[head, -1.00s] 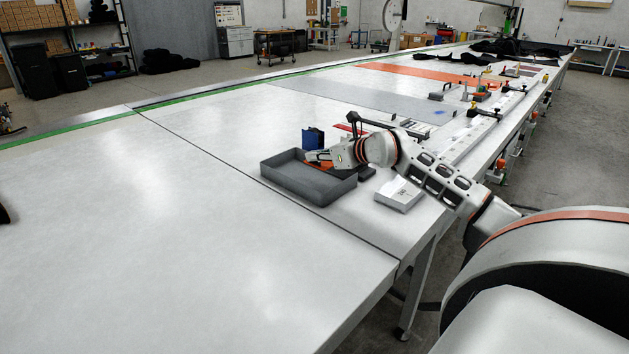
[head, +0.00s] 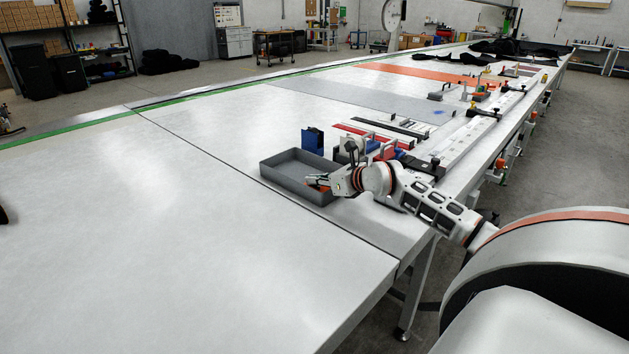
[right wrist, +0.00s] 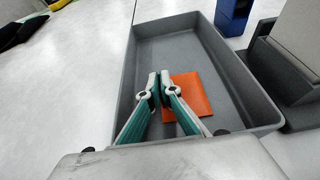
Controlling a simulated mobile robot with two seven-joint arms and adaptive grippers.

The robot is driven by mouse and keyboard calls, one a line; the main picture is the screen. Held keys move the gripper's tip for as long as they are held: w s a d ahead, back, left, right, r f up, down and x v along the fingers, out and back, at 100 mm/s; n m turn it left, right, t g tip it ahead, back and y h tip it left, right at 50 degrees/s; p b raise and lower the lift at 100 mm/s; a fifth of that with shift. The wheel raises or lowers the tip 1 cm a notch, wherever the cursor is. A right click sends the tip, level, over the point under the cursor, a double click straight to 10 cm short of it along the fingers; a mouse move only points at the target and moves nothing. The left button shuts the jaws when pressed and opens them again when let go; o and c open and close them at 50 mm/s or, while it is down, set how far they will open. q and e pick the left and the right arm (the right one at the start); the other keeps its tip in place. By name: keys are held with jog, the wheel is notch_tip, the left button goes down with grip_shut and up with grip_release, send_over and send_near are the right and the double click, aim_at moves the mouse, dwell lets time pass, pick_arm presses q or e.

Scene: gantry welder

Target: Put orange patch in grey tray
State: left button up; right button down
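The grey tray (head: 273,174) stands on the white table in the head view. It also fills the middle of the right wrist view (right wrist: 148,52). My right gripper (head: 316,181) is over the tray's near right part. Its fingertips (right wrist: 160,82) are closed together on the orange patch (right wrist: 196,92), whose left edge runs along the line between the fingers. The patch is inside the tray's outline. I cannot tell whether it touches the tray floor. The right finger hides part of it. In the head view only a little orange shows below the fingertips. My left gripper is not in view.
A blue holder (head: 313,139) stands behind the tray. Red and black bars (head: 372,134) and other fixtures lie farther back along the table's right side.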

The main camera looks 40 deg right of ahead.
jog(key=c, duration=2.3)
grip_release()
jog(key=shift+f, duration=0.15)
jog(key=shift+r, duration=0.2)
jog(key=shift+p+v, duration=0.6)
jog(key=shift+v, duration=5.4)
